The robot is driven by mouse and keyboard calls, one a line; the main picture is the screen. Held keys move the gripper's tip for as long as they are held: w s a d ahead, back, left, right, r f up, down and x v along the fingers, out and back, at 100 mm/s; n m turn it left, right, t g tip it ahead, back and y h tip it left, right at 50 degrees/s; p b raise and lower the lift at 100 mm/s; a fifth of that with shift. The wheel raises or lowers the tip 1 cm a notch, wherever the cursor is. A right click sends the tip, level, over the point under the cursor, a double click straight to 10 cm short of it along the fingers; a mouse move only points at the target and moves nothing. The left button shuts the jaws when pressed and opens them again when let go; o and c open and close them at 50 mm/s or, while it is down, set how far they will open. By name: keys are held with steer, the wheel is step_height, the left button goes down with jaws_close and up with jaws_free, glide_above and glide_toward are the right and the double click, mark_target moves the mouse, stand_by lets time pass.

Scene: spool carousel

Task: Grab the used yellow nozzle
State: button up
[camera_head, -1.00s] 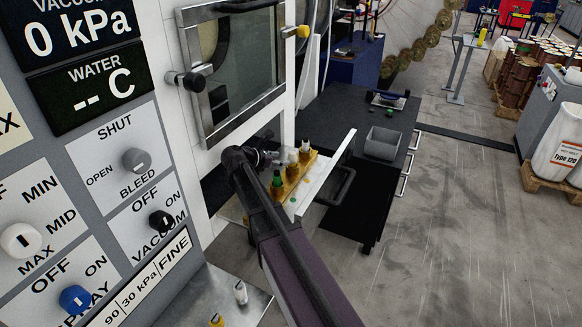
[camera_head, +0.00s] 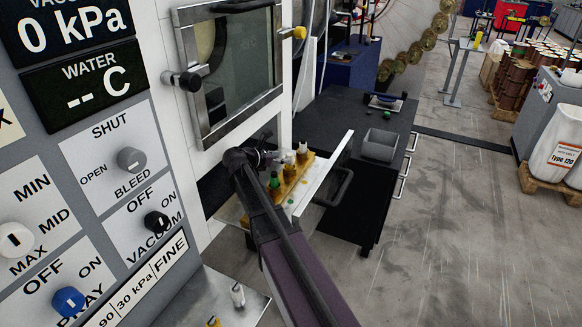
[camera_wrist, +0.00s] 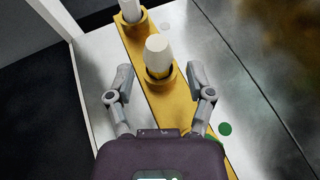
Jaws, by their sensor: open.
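A yellow-brown rack (camera_head: 287,184) with several nozzles sits on a shelf below the chamber window; it also shows in the wrist view (camera_wrist: 193,128). A pale cream-yellow nozzle (camera_wrist: 157,53) stands upright in its middle seat. A white nozzle (camera_wrist: 127,10) stands beyond it. A green-topped nozzle (camera_head: 274,179) shows at the near end in the head view. My gripper (camera_wrist: 159,84) is open and empty, its fingers left and right of the cream-yellow nozzle's seat, with visible gaps. At the head view's bottom edge, another yellow nozzle (camera_head: 213,322) is partly cut off.
The control panel (camera_head: 110,170) is close at left. A pale upright board (camera_head: 325,172) stands right of the rack. A dark bench (camera_head: 345,115) carries a grey bin (camera_head: 379,146). Open floor lies right.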

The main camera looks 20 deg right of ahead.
mark_target(290, 155)
steer(key=shift+d, duration=0.1)
steer(key=b+x, duration=0.1)
steer(key=x, duration=0.3)
steer(key=shift+w+f+b, duration=0.15)
steer(key=shift+w+b, duration=0.05)
steer(key=shift+b, duration=0.2)
steer(key=shift+w+d+f, duration=0.1)
steer(key=shift+w+d, duration=0.05)
steer(key=shift+d, duration=0.25)
jaws_close()
